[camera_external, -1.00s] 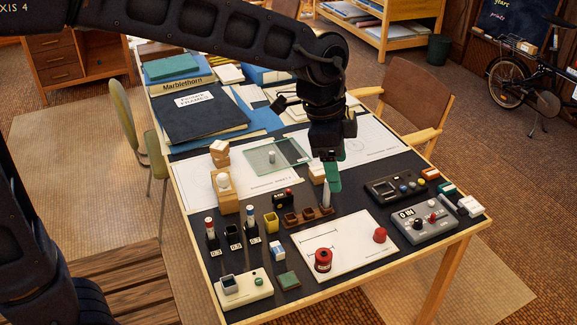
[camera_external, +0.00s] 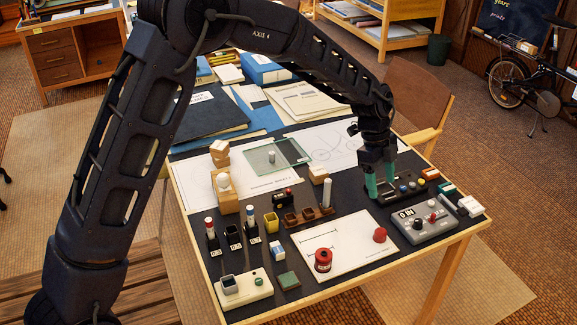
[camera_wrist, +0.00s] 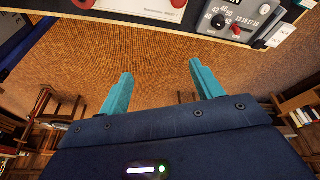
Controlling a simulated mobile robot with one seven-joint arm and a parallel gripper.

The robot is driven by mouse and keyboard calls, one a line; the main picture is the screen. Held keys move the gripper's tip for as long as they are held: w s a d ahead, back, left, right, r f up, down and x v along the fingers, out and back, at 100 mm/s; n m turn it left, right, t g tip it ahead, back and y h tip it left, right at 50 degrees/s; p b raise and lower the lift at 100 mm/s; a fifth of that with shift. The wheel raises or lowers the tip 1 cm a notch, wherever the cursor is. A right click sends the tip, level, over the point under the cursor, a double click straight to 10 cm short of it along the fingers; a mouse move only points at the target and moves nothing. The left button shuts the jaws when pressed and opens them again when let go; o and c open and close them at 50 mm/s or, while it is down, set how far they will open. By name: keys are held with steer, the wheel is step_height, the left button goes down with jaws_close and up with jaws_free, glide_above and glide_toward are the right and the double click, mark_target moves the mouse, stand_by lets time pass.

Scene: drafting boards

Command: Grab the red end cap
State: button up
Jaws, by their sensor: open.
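Two red pieces stand on the white board (camera_external: 345,232), and I cannot tell for sure which is the end cap. A plain, tapered red piece (camera_external: 380,235) is at the board's right side. A wider red round piece (camera_external: 323,261) with a dark centre is near its front edge. In the wrist view, the tapered red piece (camera_wrist: 178,3) and the other red piece (camera_wrist: 83,4) are cut off at the top edge. My gripper (camera_external: 381,184) is open and empty, its teal fingers pointing down behind the tapered piece. Both fingers (camera_wrist: 160,75) show apart in the wrist view.
A grey control box (camera_external: 425,222) is right of the board. A dark device (camera_external: 405,187) with coloured knobs is beside my fingers, partly hidden.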

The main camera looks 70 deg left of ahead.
steer(key=m+h, duration=0.1)
steer(key=m, duration=0.1)
glide_toward(381, 230)
steer(key=x, duration=0.5)
steer(key=shift+w+r, duration=0.1)
steer(key=shift+w, duration=0.15)
steer(key=shift+s+x, duration=0.15)
steer(key=shift+x, duration=1.15)
steer(key=shift+s+x, duration=0.1)
steer(key=shift+x, duration=1.25)
steer(key=c, duration=1)
steer(key=shift+c, duration=0.2)
